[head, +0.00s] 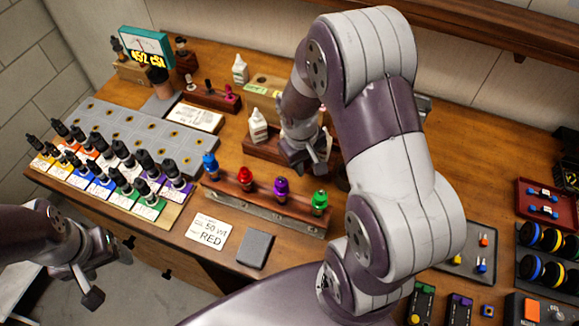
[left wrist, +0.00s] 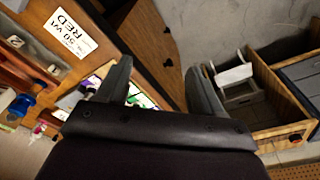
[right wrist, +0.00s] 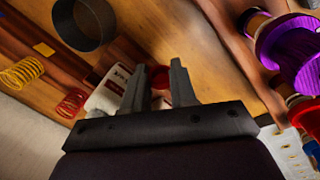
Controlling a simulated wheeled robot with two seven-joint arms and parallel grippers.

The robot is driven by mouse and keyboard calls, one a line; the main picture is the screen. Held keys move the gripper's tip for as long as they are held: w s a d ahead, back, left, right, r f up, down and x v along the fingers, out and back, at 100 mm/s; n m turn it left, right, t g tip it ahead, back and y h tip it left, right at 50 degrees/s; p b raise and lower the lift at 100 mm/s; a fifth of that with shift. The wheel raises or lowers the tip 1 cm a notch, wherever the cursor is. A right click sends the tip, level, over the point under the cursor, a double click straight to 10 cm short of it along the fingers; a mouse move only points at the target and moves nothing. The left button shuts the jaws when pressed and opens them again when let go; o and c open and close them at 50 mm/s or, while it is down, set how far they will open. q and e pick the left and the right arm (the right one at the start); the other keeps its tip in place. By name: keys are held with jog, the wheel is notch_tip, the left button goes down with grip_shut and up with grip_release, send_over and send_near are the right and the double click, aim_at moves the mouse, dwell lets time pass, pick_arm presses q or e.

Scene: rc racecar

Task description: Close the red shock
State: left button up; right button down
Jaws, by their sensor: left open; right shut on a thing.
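The red shock (head: 245,180) stands upright in a wooden rack (head: 265,204), between a blue shock (head: 210,165) and a purple shock (head: 281,190). In the right wrist view the red shock (right wrist: 306,112) is partly cut off at the right edge. My right gripper (head: 308,167) is above and behind the rack, apart from the red shock. It is shut on a small red part, probably a cap (right wrist: 160,84), mostly hidden by the fingers. My left gripper (head: 110,276) is open and empty beyond the table's front edge; its spread fingers show in the left wrist view (left wrist: 158,72).
A green shock (head: 320,202) ends the rack. A card reading RED (head: 208,231) and a dark square pad (head: 255,249) lie in front. Several dropper bottles stand in a holder (head: 150,210) at left. White bottles (head: 257,127) stand behind. My right arm hides much of the table's middle.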

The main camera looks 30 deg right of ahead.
jog(key=s+d+r, duration=0.4)
jog(key=s+d, duration=0.1)
jog(key=shift+s+r, duration=0.2)
jog(key=shift+s, duration=0.15)
